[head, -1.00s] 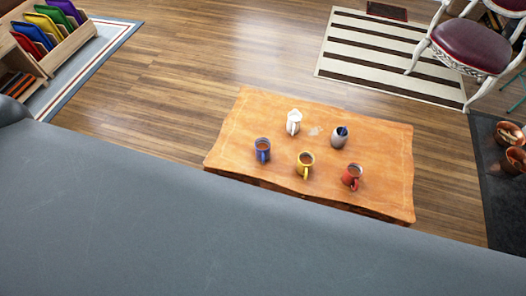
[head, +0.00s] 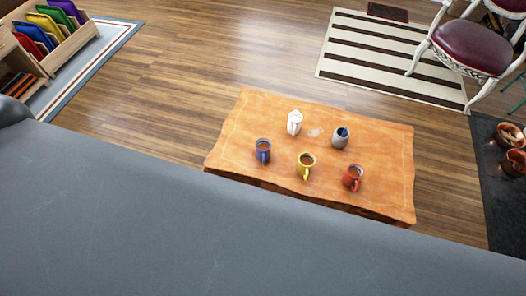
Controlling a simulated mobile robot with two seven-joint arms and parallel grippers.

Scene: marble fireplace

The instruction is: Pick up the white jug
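The white jug (head: 294,123) stands upright near the back of a low wooden table (head: 240,130). A blue mug (head: 263,151) is in front of it to the left, and a yellow mug (head: 305,167) is in front of it. A grey pot (head: 340,139) with something blue in it stands to its right. A red mug (head: 352,178) is at the front right. Neither of my grippers shows in the head view.
A large grey sofa-like surface (head: 180,230) fills the foreground and hides the table's near left side. A chair with a dark red seat (head: 470,47) stands on a striped rug (head: 375,55) at the back right. Wooden floor (head: 200,70) is clear behind the table.

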